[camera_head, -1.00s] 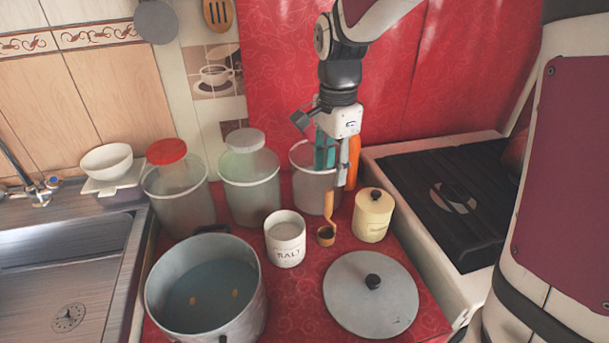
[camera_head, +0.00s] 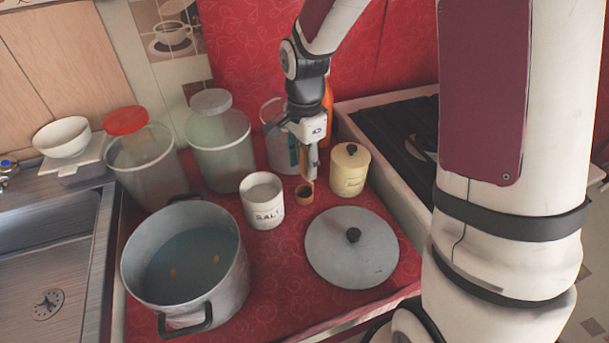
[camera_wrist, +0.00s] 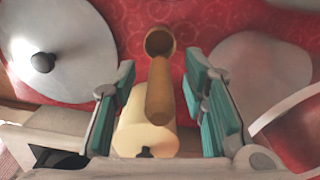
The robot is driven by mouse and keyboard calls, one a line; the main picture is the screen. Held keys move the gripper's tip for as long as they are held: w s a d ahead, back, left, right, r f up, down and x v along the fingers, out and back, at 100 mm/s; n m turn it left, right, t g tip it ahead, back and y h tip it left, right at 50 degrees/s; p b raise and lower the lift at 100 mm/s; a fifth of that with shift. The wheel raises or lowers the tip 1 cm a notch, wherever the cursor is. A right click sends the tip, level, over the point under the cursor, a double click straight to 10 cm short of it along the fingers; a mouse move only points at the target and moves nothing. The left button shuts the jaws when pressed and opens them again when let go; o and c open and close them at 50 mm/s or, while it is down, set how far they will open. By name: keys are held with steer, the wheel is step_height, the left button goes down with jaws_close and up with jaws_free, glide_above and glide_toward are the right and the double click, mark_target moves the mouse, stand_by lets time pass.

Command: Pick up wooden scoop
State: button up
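The wooden scoop (camera_head: 304,191) is on the red counter between the white salt jar and the cream lidded canister. In the wrist view the scoop (camera_wrist: 159,88) has its round bowl at the top and its handle reaching down between the fingers. My gripper (camera_head: 311,172) is over the scoop, pointing down. In the wrist view my gripper (camera_wrist: 158,100) is open, with green-padded fingers on either side of the handle and gaps visible on both sides. In the head view my gripper hides much of the handle.
The salt jar (camera_head: 262,204) stands left of the scoop, the cream canister (camera_head: 349,172) right. A pot lid (camera_head: 352,262) lies in front. A large pot (camera_head: 226,279) and clear containers (camera_head: 222,154) stand left and behind. The stove (camera_head: 398,125) is at right.

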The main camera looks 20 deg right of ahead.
step_height(320, 180, down, 2)
steer(key=shift+f, duration=0.15)
jaws_close()
step_height(320, 180, up, 10)
steer(key=shift+r+p, duration=0.1)
steer(key=shift+p, duration=0.3)
stand_by(0.3)
